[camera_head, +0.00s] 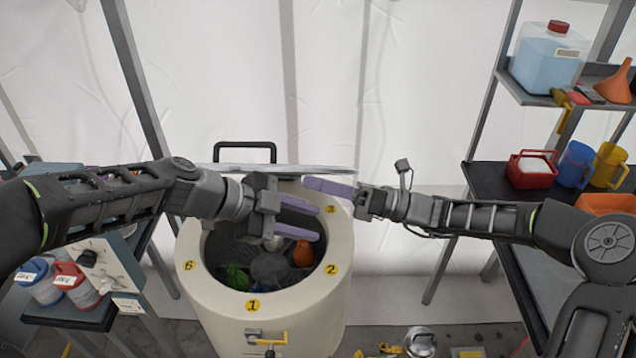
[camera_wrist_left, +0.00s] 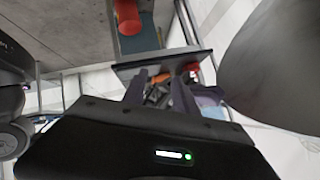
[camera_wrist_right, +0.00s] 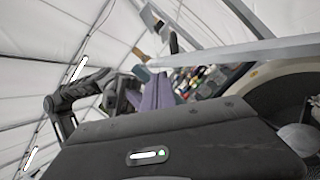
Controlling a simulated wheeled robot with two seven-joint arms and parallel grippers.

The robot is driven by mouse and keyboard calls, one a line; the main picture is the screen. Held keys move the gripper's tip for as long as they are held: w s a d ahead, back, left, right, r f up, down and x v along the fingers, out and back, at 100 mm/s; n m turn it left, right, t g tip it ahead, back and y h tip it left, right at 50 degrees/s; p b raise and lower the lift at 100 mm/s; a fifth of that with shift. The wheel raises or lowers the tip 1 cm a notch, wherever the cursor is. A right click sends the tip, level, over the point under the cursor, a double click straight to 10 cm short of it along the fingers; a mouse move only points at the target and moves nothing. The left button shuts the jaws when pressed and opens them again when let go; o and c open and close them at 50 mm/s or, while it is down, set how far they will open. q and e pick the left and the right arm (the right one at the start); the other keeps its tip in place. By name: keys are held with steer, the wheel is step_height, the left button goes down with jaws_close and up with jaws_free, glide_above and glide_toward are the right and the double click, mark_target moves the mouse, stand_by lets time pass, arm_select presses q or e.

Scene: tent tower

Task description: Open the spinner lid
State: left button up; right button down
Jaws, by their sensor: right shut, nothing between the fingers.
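The spinner is a cream drum (camera_head: 262,312) with yellow number marks around its round opening. Its lid (camera_head: 300,168) stands raised at the back of the opening and shows as a thin, nearly edge-on strip. A black handle (camera_head: 245,145) shows above the lid strip. My left gripper (camera_head: 319,222) is over the opening, its purple fingers apart and empty. The fingers also show apart in the left wrist view (camera_wrist_left: 163,92). My right gripper (camera_head: 310,183) is shut and empty just in front of the lid's right part; whether it touches is unclear. Its closed fingers show in the right wrist view (camera_wrist_right: 155,95).
Inside the drum lie a green item (camera_head: 237,277) and an orange item (camera_head: 303,253). A shelf at right holds a blue jug (camera_head: 548,60), a red container (camera_head: 532,167) and mugs. A left stand holds jars (camera_head: 75,285). A yellow-handled valve (camera_head: 268,341) sticks out in front.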

arm_select(q)
steer(key=s+a+f+n+g+y, duration=0.3)
steer(key=s+a+f+n, duration=0.3)
steer(key=s+f, duration=0.6)
steer(key=s+a+f+n+g+y, duration=0.3)
steer(key=s+f+n, duration=0.45)
steer(key=f, duration=0.95)
steer(key=s+a+f+n+g+y, duration=0.25)
steer(key=s+a+f+n, duration=0.5)
steer(key=f, duration=0.65)
steer(key=w+d+r+t+h, duration=0.1)
steer(key=w+d+t, duration=0.1)
steer(key=d, duration=0.4)
steer(key=w+d+r+n+t+h, duration=0.1)
steer(key=w+d+t, duration=0.2)
steer(key=d, duration=0.3)
steer(key=shift+r, duration=0.35)
arm_select(e)
steer(key=shift+w+a+f, duration=0.1)
arm_select(q)
steer(key=shift+w, duration=0.1)
steer(key=shift+w+a, duration=0.1)
arm_select(e)
steer(key=w+r+m+t+h, duration=0.1)
steer(key=w+r+m, duration=0.4)
steer(key=w+r, duration=0.7)
steer(key=shift+w, duration=1)
